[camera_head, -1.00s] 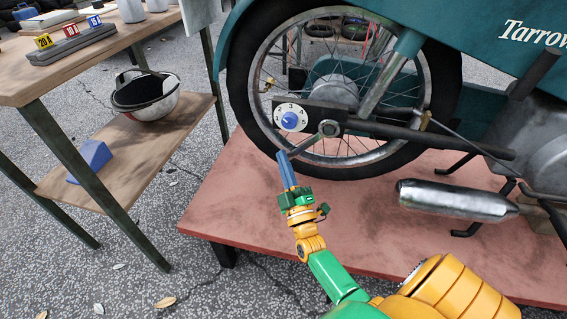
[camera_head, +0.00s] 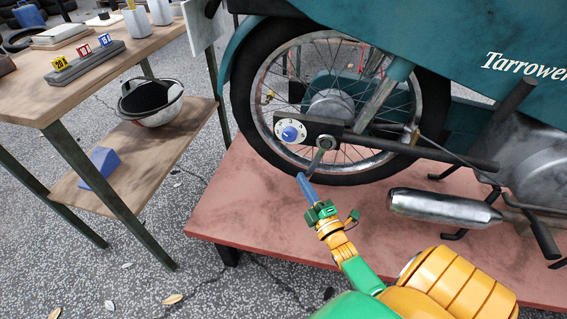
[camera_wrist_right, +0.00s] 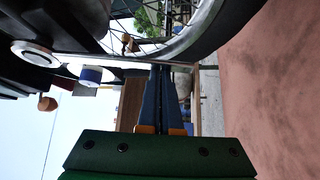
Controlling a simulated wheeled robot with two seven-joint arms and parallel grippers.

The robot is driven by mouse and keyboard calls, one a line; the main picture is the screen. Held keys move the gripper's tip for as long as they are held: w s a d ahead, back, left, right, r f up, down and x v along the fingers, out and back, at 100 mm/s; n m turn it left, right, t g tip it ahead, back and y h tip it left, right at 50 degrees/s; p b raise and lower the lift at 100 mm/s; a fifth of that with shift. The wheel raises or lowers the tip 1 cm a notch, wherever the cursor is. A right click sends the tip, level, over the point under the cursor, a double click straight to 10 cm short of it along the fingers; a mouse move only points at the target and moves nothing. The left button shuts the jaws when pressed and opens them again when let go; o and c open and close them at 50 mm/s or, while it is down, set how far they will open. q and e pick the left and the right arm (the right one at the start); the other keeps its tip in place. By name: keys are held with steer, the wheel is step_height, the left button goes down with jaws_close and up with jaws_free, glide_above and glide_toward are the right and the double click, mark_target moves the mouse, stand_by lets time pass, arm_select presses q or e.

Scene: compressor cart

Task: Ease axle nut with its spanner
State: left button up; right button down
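The axle nut (camera_head: 327,142) sits at the end of the dark swingarm plate on the motorbike's rear wheel. The grey spanner (camera_head: 317,160) has its head at the nut and its handle slopes down and slightly left. My right gripper (camera_head: 302,178), with long blue fingers, is shut on the lower end of the spanner handle. In the right wrist view the blue fingers (camera_wrist_right: 160,72) are close together at their tips. The spanner's grip between them is hard to make out there. The head's exact seating on the nut is too small to tell. My left gripper is not in view.
A white dial with a blue knob (camera_head: 290,133) is left of the nut. The silver exhaust (camera_head: 445,205) is low at the right, above the red platform (camera_head: 235,200). A bench (camera_head: 35,100) with a number-tagged rack (camera_head: 85,64) and a helmet (camera_head: 150,103) are at left.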

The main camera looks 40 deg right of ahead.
arm_select(q)
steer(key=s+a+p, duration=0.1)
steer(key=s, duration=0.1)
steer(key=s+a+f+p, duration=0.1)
steer(key=p, duration=0.1)
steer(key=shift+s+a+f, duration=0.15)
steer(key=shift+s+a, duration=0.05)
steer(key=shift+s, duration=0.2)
arm_select(e)
steer(key=s+d+n, duration=0.1)
steer(key=s+g, duration=0.1)
steer(key=d+n+g, duration=0.1)
steer(key=shift+s+d+f+n+y, duration=0.25)
steer(key=shift+s+d+n+y, duration=0.05)
steer(key=shift+s, duration=0.1)
